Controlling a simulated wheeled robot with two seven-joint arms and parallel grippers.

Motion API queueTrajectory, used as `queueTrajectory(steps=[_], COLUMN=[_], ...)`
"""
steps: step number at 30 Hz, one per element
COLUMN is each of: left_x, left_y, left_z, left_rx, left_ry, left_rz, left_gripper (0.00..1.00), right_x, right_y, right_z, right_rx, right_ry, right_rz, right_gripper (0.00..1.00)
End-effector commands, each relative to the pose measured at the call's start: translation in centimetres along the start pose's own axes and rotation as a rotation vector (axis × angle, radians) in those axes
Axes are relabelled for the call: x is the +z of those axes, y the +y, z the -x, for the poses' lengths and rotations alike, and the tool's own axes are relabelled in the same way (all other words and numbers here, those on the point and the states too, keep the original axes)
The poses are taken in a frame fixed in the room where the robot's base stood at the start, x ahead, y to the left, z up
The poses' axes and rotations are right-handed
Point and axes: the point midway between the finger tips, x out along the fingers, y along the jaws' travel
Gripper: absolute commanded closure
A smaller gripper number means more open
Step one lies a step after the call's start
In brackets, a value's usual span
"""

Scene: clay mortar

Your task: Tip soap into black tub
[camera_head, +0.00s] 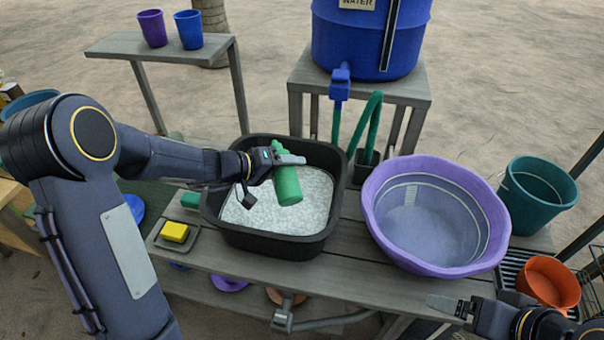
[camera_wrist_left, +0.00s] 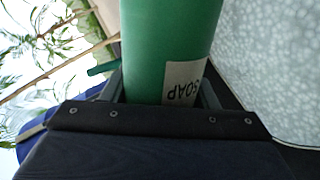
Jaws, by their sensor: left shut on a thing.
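A green soap bottle (camera_head: 287,184) is held by my left gripper (camera_head: 283,163) above the black tub (camera_head: 212,207). The bottle is tilted in the head view, its lower end toward the front of the tub. In the left wrist view the bottle (camera_wrist_left: 170,45) fills the middle, and its "SOAP" label appears upside down. The tub holds a whitish, foamy-looking surface (camera_head: 315,205). I cannot tell whether soap is flowing out. My right gripper (camera_head: 452,306) is at the lower right, in front of the bench; its opening is unclear.
A purple basin (camera_head: 494,230) stands just right of the tub. A yellow sponge (camera_head: 175,231) lies on a small dish left of it. A blue water barrel (camera_head: 335,45) stands behind. A teal bucket (camera_head: 515,205) and an orange pot (camera_head: 548,283) are at the right.

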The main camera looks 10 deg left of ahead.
Motion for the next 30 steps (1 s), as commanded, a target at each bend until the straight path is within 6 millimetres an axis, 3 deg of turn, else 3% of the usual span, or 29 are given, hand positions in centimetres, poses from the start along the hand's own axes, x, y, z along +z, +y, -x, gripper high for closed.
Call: queueTrajectory(steps=[9,15,21,30], left_x=[-4.0,-6.3,-7.5,-7.7], left_y=[2.7,4.5,5.5,5.7], left_z=[1.2,2.2,2.7,2.8], left_rx=[0.004,0.003,0.0,0.0], left_ry=[0.227,0.346,0.404,0.412], left_rz=[-0.44,-0.68,-0.797,-0.816], left_gripper=[0.8,0.8,0.8,0.8], right_x=[1.9,2.6,2.8,2.7], right_y=[1.8,2.3,2.5,2.5], right_z=[-3.8,-5.1,-5.4,-5.4], right_rx=[0.0,0.0,0.0,0.0], right_ry=[-0.001,-0.001,0.0,0.0], right_rz=[0.0,0.0,0.0,0.0], right_gripper=[0.13,0.13,0.13,0.13])
